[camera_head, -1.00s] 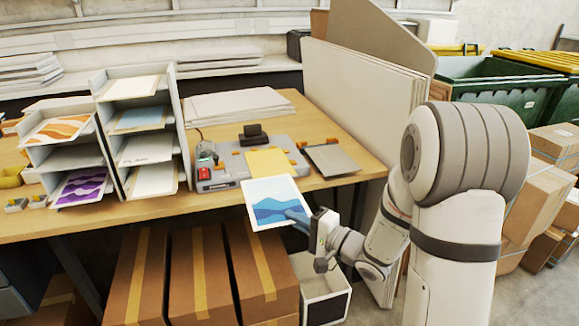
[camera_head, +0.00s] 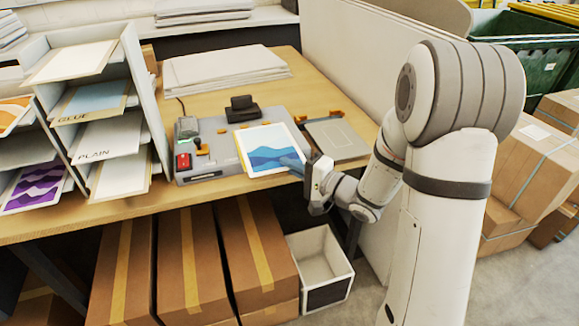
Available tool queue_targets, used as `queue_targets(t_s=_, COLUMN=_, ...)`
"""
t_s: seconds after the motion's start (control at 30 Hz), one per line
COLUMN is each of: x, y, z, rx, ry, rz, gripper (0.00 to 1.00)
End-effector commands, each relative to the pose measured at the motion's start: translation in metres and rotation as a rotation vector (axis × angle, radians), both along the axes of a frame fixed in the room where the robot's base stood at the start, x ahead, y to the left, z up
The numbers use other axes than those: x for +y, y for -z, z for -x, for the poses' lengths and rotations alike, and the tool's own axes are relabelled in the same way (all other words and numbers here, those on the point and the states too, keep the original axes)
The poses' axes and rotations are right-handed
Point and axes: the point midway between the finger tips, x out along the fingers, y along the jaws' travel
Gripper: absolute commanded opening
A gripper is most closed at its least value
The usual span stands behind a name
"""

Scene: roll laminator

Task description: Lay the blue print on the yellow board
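The blue print (camera_head: 265,136), a white-bordered sheet with blue waves, lies over the yellow board on the grey machine (camera_head: 190,176). It covers nearly all of the board; only a thin yellow strip (camera_head: 240,154) shows along the print's left edge. I cannot tell whether the print touches the board or hovers just above it. My gripper (camera_head: 295,166) is at the print's right edge and appears shut on it, with its fingers over the lower right part.
A grey plate (camera_head: 338,140) lies right of the machine. A sorting rack (camera_head: 132,95) with labelled shelves stands at left, and a white sheet stack (camera_head: 222,75) behind. Brown boxes (camera_head: 190,265) and a white bin (camera_head: 322,262) sit below the table's front edge.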

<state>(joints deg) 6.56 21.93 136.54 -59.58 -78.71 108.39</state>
Motion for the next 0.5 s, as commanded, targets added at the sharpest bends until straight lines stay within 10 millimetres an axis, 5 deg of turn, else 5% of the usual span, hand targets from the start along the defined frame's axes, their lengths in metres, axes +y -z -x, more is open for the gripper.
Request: queue_targets(t_s=0.5, x=0.012, y=0.021, z=-0.036, rx=-0.001, ry=-0.003, rz=0.0, gripper=0.0)
